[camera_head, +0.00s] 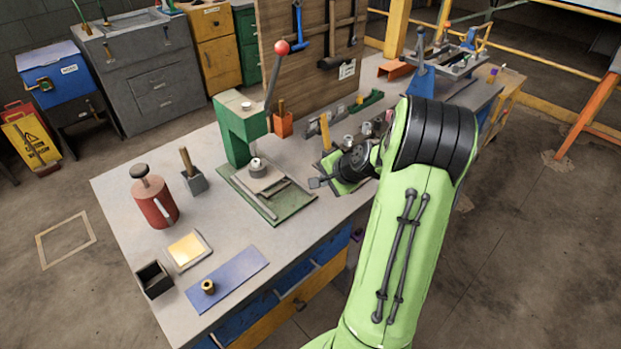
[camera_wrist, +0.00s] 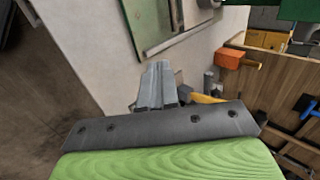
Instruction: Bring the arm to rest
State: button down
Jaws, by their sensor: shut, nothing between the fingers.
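My green arm reaches over the right side of the workbench (camera_head: 120,215) in the head view. My gripper (camera_head: 316,183) is at the end of the arm, above the bench near the right corner of the green press base. In the wrist view my gripper (camera_wrist: 157,75) shows its two grey fingers together, with nothing between them. The bench top below it is partly hidden by the gripper and the arm.
A green press (camera_head: 240,132) with a red-knobbed lever stands left of my gripper. A red canister (camera_head: 153,197), a blue mat (camera_head: 227,278) and a black box (camera_head: 153,279) are at the left. An orange block (camera_head: 283,125) and small parts lie behind. The bench's front right is clear.

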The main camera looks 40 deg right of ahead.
jog(key=s+a+r+n+g, duration=0.1)
jog(key=s+a+r+n, duration=0.1)
jog(key=a+r+n, duration=0.5)
jog(key=s+a+r+n+g, duration=0.1)
jog(key=s+a+r+n, duration=0.2)
jog(key=a, duration=0.9)
jog(key=s+a+r+n, duration=0.2)
jog(key=s+a+n, duration=0.1)
jog(key=s, duration=0.4)
jog(key=s+a+r+n, duration=0.2)
jog(key=s+a+n, duration=0.2)
jog(key=s, duration=0.4)
jog(key=shift+s+a+n+g, duration=0.2)
jog(key=shift+a+n+g, duration=0.1)
jog(key=shift+a, duration=0.3)
